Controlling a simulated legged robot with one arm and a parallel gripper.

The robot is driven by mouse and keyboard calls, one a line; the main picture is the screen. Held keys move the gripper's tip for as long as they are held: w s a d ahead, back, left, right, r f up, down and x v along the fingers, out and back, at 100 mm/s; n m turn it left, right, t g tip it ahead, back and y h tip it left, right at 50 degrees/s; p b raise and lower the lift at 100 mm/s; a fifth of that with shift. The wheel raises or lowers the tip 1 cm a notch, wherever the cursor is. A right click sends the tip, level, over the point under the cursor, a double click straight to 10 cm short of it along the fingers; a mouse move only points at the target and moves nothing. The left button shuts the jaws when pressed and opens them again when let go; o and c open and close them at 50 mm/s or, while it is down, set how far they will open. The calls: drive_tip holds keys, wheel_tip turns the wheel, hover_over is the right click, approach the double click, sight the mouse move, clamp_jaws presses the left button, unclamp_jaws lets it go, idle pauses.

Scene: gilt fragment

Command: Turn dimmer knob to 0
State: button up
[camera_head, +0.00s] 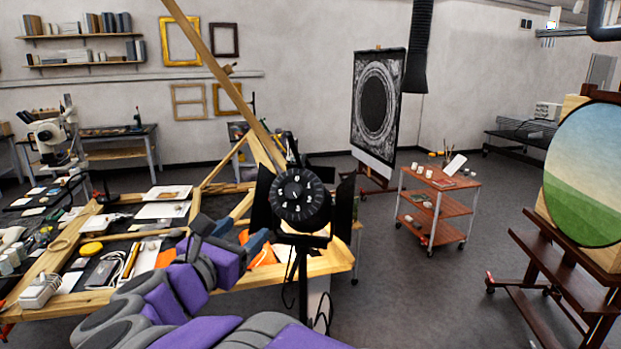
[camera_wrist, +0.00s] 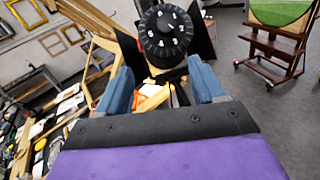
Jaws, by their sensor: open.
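The dimmer knob (camera_head: 299,197) is a round black dial with white marks on its face, on the back of a black lamp head with flaps on a stand. The marks are too small to read surely, and I cannot tell the setting. In the wrist view the knob (camera_wrist: 166,33) is at the top centre, beyond my fingertips. My gripper (camera_wrist: 161,80) has its two blue fingers spread apart with nothing between them. In the head view my gripper (camera_head: 232,234) is to the lower left of the knob, apart from it.
A cluttered wooden table (camera_head: 90,305) with papers and tools lies to the left, with a slanted wooden beam (camera_head: 225,75) rising above it. A red trolley (camera_head: 437,205) stands to the right behind, and an easel with a round landscape painting (camera_head: 588,180) is at far right. Open floor lies between.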

drive_tip(key=w+d, duration=0.2)
drive_tip(key=d, duration=0.2)
drive_tip(key=p, duration=0.1)
approach(291, 196)
drive_tip(key=w, duration=0.2)
drive_tip(key=x, duration=0.2)
drive_tip(key=d+x, duration=0.1)
drive_tip(key=x, duration=0.1)
drive_tip(key=p+x, duration=0.1)
drive_tip(key=x, duration=0.2)
drive_tip(key=shift+s+d+r, duration=0.2)
drive_tip(key=shift+d+r, duration=0.05)
drive_tip(key=shift+w, duration=0.2)
drive_tip(key=shift+a, duration=0.85)
drive_tip(key=shift+d, duration=0.65)
drive_tip(key=c, duration=0.6)
drive_tip(key=shift+a, duration=0.1)
drive_tip(key=c, duration=0.4)
drive_tip(key=shift+f+b, duration=0.25)
drive_tip(key=shift+b, duration=0.6)
